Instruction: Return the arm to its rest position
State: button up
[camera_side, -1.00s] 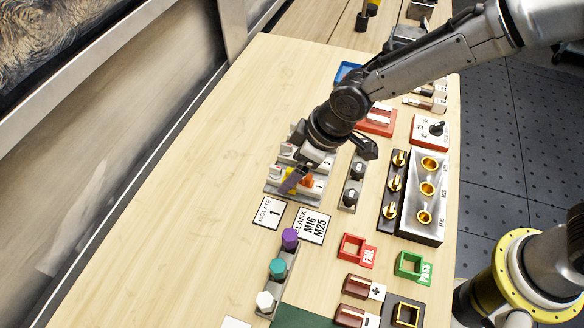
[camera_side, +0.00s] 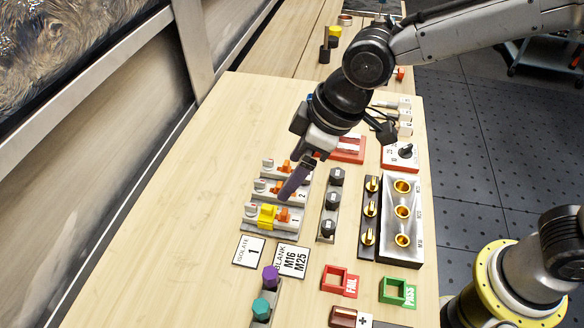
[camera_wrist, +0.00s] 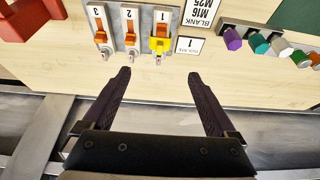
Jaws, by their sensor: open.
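My gripper (camera_side: 293,183) is open and empty, above the row of isolator switches in the side view. In the wrist view its two dark fingers (camera_wrist: 158,75) are spread wide with nothing between them. Switch 1 (camera_side: 284,218) has a yellow piece (camera_side: 267,215) on it beside its orange lever; the yellow piece also shows in the wrist view (camera_wrist: 160,43). Switch 2 (camera_wrist: 131,30) and switch 3 (camera_wrist: 100,30) have orange levers and no yellow piece. In the side view the fingers partly cover the switches.
Right of the switches stand a strip of black knobs (camera_side: 328,229) and a metal block with gold-rimmed holes (camera_side: 385,246). Isolate card (camera_side: 249,251), blank card (camera_side: 293,261), red FAIL frame (camera_side: 333,281) and green PASS frame (camera_side: 393,293) lie nearer. The table's left side is clear.

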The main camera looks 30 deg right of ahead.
jog(key=s+d+r+m+t+h, duration=0.1)
jog(key=d+r+m+t, duration=0.1)
jog(key=d+r, duration=0.55)
jog(key=s+d+r+m+t, duration=0.1)
jog(key=d+r+m, duration=0.25)
jog(key=d, duration=0.75)
jog(key=s+d+f+m+h, duration=0.1)
jog(key=s+d, duration=0.3)
jog(key=s, duration=0.4)
jog(key=s+d+f+m+h, duration=0.1)
jog(key=s+d+f+m, duration=0.1)
jog(key=s+d+f, duration=0.2)
jog(key=s+d, duration=0.1)
jog(key=s, duration=0.2)
jog(key=shift+s+d+f+g, duration=0.2)
jog(key=shift+s+d+g, duration=0.1)
jog(key=shift+s, duration=0.05)
